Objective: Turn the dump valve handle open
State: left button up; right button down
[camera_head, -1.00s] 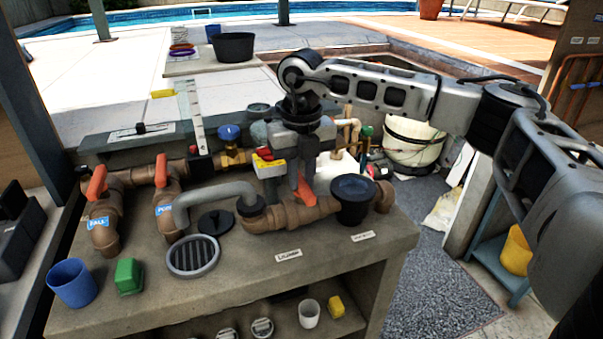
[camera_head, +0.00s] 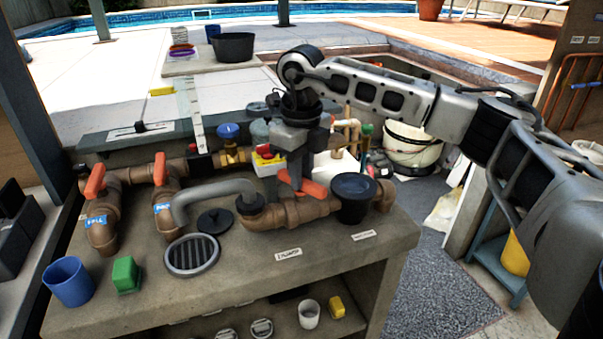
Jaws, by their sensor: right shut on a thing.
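An orange valve handle (camera_head: 316,190) sits on the brown pipe (camera_head: 290,212) at the right part of the bench. My right gripper (camera_head: 296,183) reaches down from above and is shut on this handle. The handle lies roughly crosswise, its free end pointing right towards the dark strainer cup; the gripper fingers hide its left part. A small label (camera_head: 288,254) lies on the bench in front, too blurred to read surely. My left gripper is not in view.
Two more orange handles (camera_head: 95,181) and (camera_head: 160,169) stand on blue-tagged pipes at left. A grey curved pipe (camera_head: 212,189), round grate (camera_head: 192,255), blue cup (camera_head: 69,282), green block (camera_head: 127,274) and dark strainer cup (camera_head: 353,195) crowd the concrete bench (camera_head: 230,290).

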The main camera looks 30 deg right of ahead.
jog(key=n, duration=0.4)
jog(key=shift+n, duration=0.3)
jog(key=n, duration=0.5)
jog(key=shift+b, duration=0.4)
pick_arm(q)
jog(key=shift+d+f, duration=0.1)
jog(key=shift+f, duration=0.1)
pick_arm(e)
jog(key=shift+r+n, duration=0.1)
jog(key=shift+n, duration=0.8)
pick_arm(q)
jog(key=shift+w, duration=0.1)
pick_arm(e)
jog(key=c, duration=1.3)
grip_release()
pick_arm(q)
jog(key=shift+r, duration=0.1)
